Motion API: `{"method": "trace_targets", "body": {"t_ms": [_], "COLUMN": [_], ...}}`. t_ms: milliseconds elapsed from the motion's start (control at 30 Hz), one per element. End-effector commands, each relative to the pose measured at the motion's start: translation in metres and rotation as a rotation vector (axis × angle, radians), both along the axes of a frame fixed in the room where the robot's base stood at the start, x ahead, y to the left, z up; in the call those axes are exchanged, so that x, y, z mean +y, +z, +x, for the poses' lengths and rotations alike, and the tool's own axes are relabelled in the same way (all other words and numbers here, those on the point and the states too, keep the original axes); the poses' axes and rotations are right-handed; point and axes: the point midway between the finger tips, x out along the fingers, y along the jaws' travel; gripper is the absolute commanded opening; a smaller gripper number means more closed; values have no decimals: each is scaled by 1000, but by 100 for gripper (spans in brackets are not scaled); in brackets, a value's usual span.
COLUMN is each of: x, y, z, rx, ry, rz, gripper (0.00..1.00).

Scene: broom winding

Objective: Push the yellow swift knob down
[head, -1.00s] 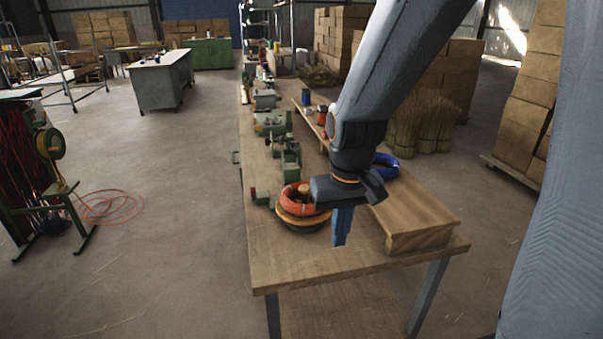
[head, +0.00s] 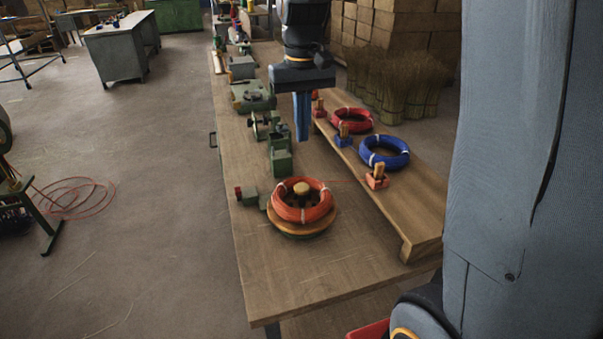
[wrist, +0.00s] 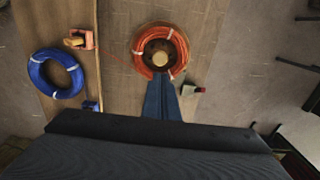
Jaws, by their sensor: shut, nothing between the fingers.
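The yellow swift knob (head: 302,188) stands upright at the centre of the swift, inside an orange-red coil (head: 318,212) that rests on a round wooden disc (head: 283,231) near the table's front. In the wrist view the knob (wrist: 160,58) shows inside the coil ring. My gripper (head: 303,138) is shut and empty, its blue fingers pointing down, above and behind the swift in the head view. In the wrist view the fingertips (wrist: 160,76) overlap the coil's lower edge, just below the knob; the height gap cannot be told there.
A raised wooden shelf (head: 416,207) on the right holds a blue coil (head: 385,153), a red coil (head: 352,120) and small red and blue blocks with wooden pegs. Green machines (head: 279,150) line the table behind the swift. The table front (head: 300,275) is bare.

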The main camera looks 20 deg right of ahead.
Motion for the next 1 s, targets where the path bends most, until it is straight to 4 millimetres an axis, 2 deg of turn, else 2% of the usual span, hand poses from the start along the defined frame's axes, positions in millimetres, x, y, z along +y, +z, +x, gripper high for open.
{"method": "trace_targets", "body": {"t_ms": [167, 333, 800, 1000], "x": [2, 1, -1, -1], "y": [-2, -17, -105, -128], "z": [0, -1, -2, -1], "rx": [1, 4, 4, 2], "ry": [3, 1, -2, -2], "rz": [0, 0, 0, 0], "gripper": [0, 0, 0, 0]}}
